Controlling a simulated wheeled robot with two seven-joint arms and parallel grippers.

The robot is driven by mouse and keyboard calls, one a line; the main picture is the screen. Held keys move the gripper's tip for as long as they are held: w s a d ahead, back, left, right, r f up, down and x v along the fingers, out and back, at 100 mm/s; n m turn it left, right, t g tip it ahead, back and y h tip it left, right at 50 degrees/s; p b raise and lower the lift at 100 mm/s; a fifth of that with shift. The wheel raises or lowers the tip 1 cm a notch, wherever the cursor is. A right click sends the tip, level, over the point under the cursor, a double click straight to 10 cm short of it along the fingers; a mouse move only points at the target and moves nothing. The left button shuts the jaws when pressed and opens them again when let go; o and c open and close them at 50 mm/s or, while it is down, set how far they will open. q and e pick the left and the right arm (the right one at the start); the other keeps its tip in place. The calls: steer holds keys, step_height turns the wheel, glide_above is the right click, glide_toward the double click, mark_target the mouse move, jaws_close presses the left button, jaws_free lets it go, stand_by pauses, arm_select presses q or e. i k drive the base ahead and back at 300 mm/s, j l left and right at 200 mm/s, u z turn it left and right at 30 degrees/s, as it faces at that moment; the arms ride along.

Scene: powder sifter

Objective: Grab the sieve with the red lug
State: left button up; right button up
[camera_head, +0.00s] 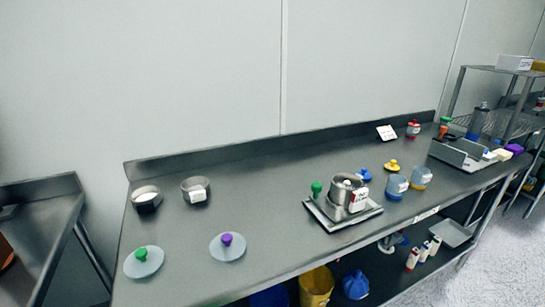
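Two round metal pans that look like sieves, a left one (146,197) and a right one (196,188), stand at the left rear of the steel table (270,190), each with a white label. A larger metal vessel (346,197) with a white label stands on a flat square plate (325,222) at the middle right. A small reddish mark shows near its label, but I cannot tell whether it is a lug. No red lug is clear on either pan. Neither of my grippers is in view.
Two pale discs with a green knob (141,253) and a purple knob (227,239) lie at the front left. Blue-and-clear jars (397,186), a red-topped bottle (413,129) and a grey tray (462,154) stand to the right. The table's middle rear is clear.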

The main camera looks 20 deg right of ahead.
mark_target(343, 186)
steer(key=z, duration=1.3)
steer(key=i+l, duration=0.15)
steer(key=i+l+u, duration=0.1)
steer(key=l, duration=0.25)
